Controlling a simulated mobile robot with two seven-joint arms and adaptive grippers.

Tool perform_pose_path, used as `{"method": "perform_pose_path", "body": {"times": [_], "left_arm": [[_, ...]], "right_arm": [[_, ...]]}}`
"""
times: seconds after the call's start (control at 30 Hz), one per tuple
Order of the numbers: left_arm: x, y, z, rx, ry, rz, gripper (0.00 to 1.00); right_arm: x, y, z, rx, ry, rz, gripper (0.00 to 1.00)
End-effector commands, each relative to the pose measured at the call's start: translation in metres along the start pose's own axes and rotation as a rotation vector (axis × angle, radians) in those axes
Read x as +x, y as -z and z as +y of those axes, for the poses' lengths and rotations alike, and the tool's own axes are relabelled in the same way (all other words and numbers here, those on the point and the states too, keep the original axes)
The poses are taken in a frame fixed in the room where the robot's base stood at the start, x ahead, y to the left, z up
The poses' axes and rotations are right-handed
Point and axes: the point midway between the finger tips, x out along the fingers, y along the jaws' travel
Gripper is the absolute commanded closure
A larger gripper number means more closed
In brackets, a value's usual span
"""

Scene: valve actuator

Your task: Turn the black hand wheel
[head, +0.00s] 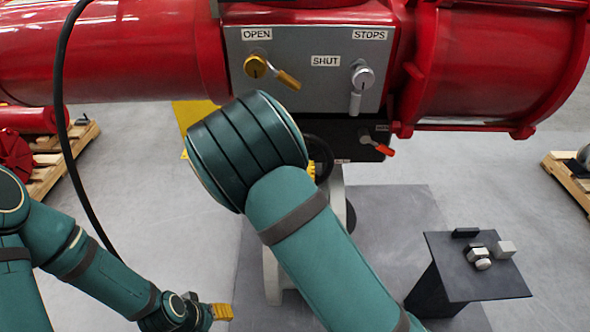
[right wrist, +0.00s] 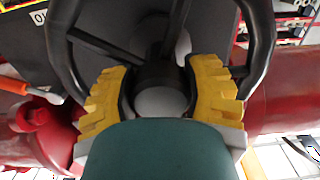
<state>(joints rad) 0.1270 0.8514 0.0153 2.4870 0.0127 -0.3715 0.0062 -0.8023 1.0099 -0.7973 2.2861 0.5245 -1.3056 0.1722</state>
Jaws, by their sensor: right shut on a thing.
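The black hand wheel (head: 326,158) sits below the grey panel in the head view, mostly hidden behind my right arm. In the right wrist view the hand wheel (right wrist: 262,45) fills the top, with its rim, spokes and central hub showing. My right gripper (right wrist: 160,70) has its yellow fingers on either side of the hub, shut on the wheel; the exact contact is partly hidden. One yellow finger also shows beside the wheel in the head view (head: 311,169). My left gripper (head: 221,311) hangs low at the bottom left, away from the wheel, its finger gap unclear.
The grey panel (head: 310,88) carries a yellow lever (head: 272,72) and a silver lever (head: 358,88). An orange-red handle (head: 378,146) sticks out right of the wheel. A black cable (head: 62,120) hangs at left. A dark stand (head: 470,280) with small parts is at lower right.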

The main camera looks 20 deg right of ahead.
Motion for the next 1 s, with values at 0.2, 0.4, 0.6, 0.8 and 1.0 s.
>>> {"method": "perform_pose_path", "body": {"times": [0.2,0.4,0.6,0.8,1.0], "left_arm": [[0.000,0.000,0.000,0.000,0.000,0.000,0.48],[0.000,0.000,0.000,0.000,0.000,0.001,0.48],[0.000,0.000,0.000,0.000,0.000,0.001,0.48],[0.000,0.000,0.000,0.000,0.000,0.001,0.48],[0.000,0.000,0.000,0.000,0.000,0.001,0.48]], "right_arm": [[-0.001,-0.001,0.000,-0.002,0.000,-0.003,0.17],[0.000,0.000,0.000,-0.002,0.000,-0.002,0.17],[-0.007,0.000,0.000,-0.002,0.001,-0.002,0.17],[-0.038,-0.001,-0.001,-0.002,0.002,-0.004,0.17],[-0.066,-0.001,-0.001,-0.002,0.001,-0.004,0.17]]}}
